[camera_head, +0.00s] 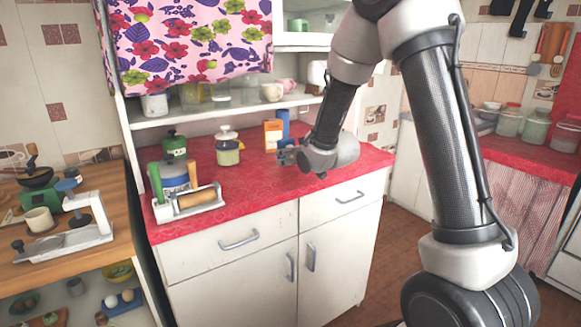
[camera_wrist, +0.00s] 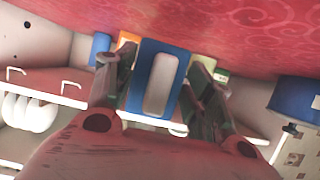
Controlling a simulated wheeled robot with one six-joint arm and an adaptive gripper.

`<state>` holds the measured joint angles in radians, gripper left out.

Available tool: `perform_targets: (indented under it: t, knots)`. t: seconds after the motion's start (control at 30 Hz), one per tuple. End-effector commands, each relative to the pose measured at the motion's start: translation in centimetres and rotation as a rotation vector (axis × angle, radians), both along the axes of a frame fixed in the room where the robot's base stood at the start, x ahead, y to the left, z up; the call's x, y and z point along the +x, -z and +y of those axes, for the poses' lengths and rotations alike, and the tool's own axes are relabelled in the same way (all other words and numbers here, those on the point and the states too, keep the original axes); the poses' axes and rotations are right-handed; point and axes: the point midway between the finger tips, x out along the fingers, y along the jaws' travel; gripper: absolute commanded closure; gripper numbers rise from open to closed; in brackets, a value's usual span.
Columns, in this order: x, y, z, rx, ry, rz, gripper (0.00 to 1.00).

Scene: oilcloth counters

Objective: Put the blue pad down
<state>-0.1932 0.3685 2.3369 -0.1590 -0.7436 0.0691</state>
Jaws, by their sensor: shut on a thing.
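The blue pad (camera_wrist: 157,84), a flat blue block with a pale, rounded-oblong centre, is between my gripper's two fingers in the wrist view. My gripper (camera_wrist: 160,90) is shut on it. The red counter fills the top of this view, which looks upside down. Whether the pad touches the counter cannot be told. In the head view my gripper (camera_head: 285,157) is low over the red-topped counter (camera_head: 255,185), in front of an orange box (camera_head: 272,135).
A lidded jar (camera_head: 228,147) stands left of my gripper. The counter's front middle looks clear.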

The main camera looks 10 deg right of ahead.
Motion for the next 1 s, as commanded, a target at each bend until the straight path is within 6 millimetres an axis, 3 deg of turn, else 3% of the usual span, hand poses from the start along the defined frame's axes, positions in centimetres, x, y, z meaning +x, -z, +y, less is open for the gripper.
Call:
perform_targets:
  t: [0.1,0.2,0.6,0.63,0.73,1.0]
  knots:
    - [-0.1,2.3,0.0,-0.002,0.0,0.006,0.69]
    - [-0.1,3.3,0.0,-0.002,0.001,0.004,0.69]
    - [0.0,3.8,0.0,-0.001,0.001,0.002,0.69]
    - [0.0,3.7,0.0,-0.001,0.001,0.002,0.44]
    - [0.0,3.7,0.0,-0.001,0.001,0.001,0.26]
    - [0.0,3.7,0.0,-0.001,0.001,0.001,0.26]
